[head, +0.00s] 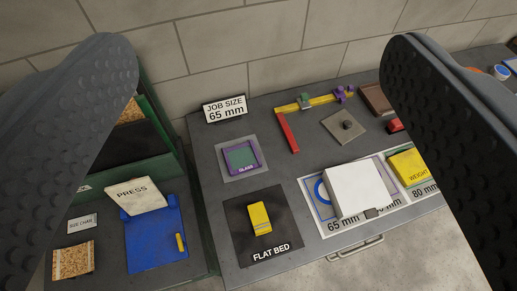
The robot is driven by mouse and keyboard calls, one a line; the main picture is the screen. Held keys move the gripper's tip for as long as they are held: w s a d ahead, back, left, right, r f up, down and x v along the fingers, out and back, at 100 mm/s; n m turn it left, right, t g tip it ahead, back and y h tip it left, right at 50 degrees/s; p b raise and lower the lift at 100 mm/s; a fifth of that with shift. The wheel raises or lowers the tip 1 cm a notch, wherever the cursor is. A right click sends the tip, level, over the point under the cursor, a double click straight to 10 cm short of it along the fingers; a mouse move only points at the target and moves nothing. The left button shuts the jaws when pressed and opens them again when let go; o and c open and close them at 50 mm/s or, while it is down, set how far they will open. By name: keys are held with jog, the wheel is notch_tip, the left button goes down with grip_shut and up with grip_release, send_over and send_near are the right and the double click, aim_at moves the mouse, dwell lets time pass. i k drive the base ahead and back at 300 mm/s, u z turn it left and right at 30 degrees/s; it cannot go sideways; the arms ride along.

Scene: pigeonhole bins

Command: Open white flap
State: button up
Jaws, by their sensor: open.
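A white flap (358,191) lies closed-looking over the middle of a white printed mat (312,214) at the right of the dark bench. A small dark tab (371,213) shows at its front edge. What is under the flap is hidden, and part of a blue ring (320,191) shows at its left. My gripper (258,58) is open, with its two dark studded fingers wide apart at the left and right of the view. Nothing is between them close up, and the flap is apart from both fingers, farther away.
A yellow block (260,218) lies on the FLAT BED mat. A yellow WEIGHT block (408,167) sits right of the flap. A purple frame (241,158), a measuring bar (306,104) and a grey plate (345,127) lie behind. A PRESS board (136,196) stands left.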

aim_at(358, 186)
jog(key=z, duration=0.9)
jog(key=k, duration=0.4)
